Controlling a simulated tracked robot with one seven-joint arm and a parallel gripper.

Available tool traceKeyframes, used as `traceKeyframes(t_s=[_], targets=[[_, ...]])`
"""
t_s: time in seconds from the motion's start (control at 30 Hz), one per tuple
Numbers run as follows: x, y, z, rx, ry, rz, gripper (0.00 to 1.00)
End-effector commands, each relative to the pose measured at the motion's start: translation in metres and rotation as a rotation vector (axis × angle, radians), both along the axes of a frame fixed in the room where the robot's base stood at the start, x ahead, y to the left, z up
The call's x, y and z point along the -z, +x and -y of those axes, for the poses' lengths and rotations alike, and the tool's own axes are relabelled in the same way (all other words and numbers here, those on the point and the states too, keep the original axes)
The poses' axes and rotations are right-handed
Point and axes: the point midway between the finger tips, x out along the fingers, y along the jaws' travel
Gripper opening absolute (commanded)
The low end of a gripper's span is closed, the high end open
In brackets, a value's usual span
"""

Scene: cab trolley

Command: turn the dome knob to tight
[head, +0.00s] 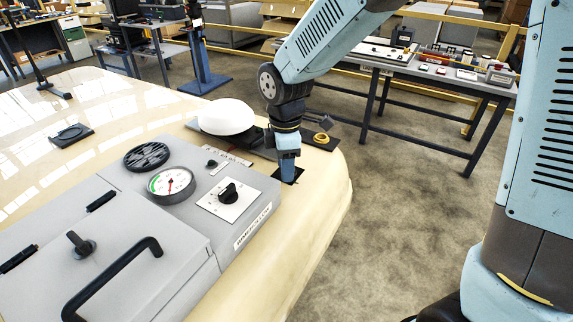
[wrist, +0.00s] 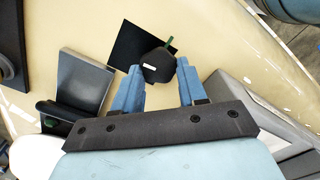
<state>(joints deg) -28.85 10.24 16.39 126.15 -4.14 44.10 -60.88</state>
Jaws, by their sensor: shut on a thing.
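The dome knob (wrist: 158,72) is a small black knob with a short white mark, in the wrist view. It stands on a square black plate (wrist: 128,45) set on the cream roof. A short green mark (wrist: 170,42) shows at its far edge. My gripper (wrist: 158,78) has one blue finger on each side of the knob and is shut on it. In the head view my gripper (head: 287,174) points down at the black plate (head: 297,174), right of the white dome (head: 227,117). The fingers hide the knob there.
A grey control box with a gauge (head: 171,185) and a black dial (head: 229,193) is close on the left. A yellow-ringed fitting (head: 321,138) stands behind my gripper. The roof edge lies just right. A workbench (head: 430,70) stands beyond open floor.

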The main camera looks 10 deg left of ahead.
Motion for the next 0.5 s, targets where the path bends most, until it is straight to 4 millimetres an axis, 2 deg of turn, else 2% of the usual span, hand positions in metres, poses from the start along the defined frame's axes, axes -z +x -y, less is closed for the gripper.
traceKeyframes(t_s=[0.5], targets=[[-0.0001, 0.0023, -0.0006, 0.429, 0.000, 0.000, 0.11]])
